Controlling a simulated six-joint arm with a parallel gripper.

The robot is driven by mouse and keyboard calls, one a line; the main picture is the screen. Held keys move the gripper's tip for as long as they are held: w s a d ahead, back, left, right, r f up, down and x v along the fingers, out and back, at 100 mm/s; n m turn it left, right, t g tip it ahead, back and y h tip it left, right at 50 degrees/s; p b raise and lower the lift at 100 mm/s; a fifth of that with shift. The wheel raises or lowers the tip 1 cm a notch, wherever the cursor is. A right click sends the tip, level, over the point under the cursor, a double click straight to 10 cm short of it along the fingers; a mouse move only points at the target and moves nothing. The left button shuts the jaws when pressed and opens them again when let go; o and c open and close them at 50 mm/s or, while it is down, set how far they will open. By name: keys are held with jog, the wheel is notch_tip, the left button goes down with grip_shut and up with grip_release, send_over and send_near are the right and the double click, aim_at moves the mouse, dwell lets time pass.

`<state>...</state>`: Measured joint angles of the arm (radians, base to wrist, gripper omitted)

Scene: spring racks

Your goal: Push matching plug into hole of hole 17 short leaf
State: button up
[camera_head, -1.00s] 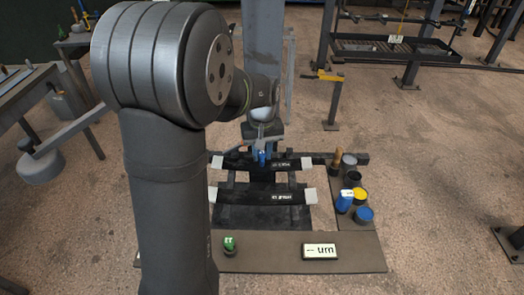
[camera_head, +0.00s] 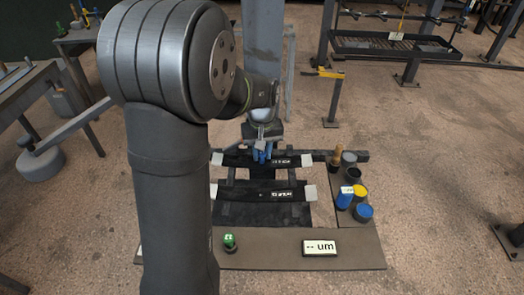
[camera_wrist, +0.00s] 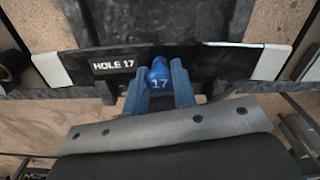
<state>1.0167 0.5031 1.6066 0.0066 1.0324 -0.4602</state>
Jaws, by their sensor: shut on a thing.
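A dark leaf (camera_wrist: 215,61) with pale end pads runs across the wrist view, with a white "HOLE 17" label on it. In the head view this leaf (camera_head: 236,161) is the farther of two dark bars. A blue plug (camera_wrist: 159,74) marked "17" stands between the two blue fingers of my gripper (camera_wrist: 159,88), which is shut on it. The plug overlaps the middle of the leaf in the wrist view. Its lower end and the hole are hidden, so I cannot tell how deep it sits. In the head view my gripper (camera_head: 263,154) is over the middle of the leaf.
A second dark leaf (camera_head: 245,195) lies nearer. Several coloured cylinders, including a yellow-topped one (camera_head: 360,192) and a blue one (camera_head: 363,212), stand on the right. A green-topped piece (camera_head: 230,242) and a "-- um" display (camera_head: 319,248) sit on the front plate.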

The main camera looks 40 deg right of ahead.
jog(key=shift+f, duration=0.1)
jog(key=o, duration=1)
notch_tip(320, 180, up, 17)
jog(key=shift+r, duration=0.2)
jog(key=shift+f, duration=0.1)
notch_tip(320, 180, down, 17)
jog(key=shift+f, duration=0.15)
dwell(0.4)
